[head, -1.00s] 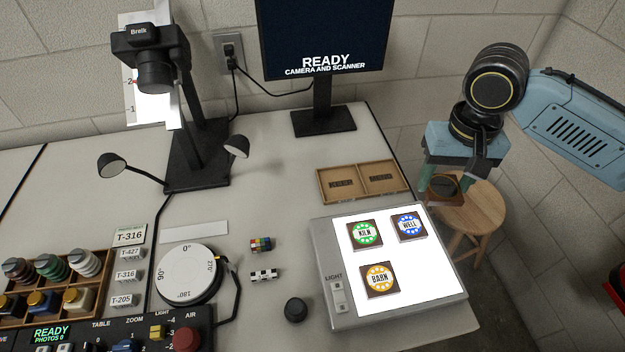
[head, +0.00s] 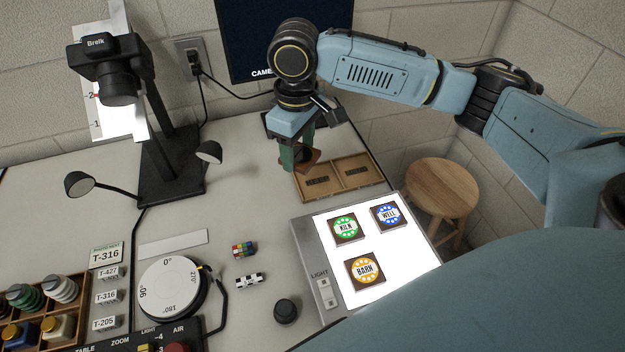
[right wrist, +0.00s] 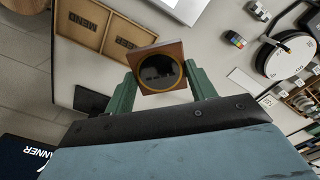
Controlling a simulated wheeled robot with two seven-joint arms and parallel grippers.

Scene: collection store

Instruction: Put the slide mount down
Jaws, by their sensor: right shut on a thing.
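My right gripper (head: 298,158) is shut on a slide mount (head: 310,160), a brown square with a dark round centre. In the right wrist view the slide mount (right wrist: 160,68) sits between the green fingertips (right wrist: 162,90), its dark disc ringed in gold. The gripper holds it above the desk, by the left end of a wooden two-compartment tray (head: 332,197). The tray (right wrist: 78,40) also shows in the right wrist view. Both its compartments hold no mounts, only dark labels; one reads MEND. My left gripper is out of view.
A lit light box (head: 398,261) bears slide mounts KILN (head: 345,228), WELL (head: 386,216) and BARN (head: 364,270). A camera stand (head: 172,165) and turntable (head: 170,287) stand left. A wooden stool (head: 441,190) is beyond the desk's right edge.

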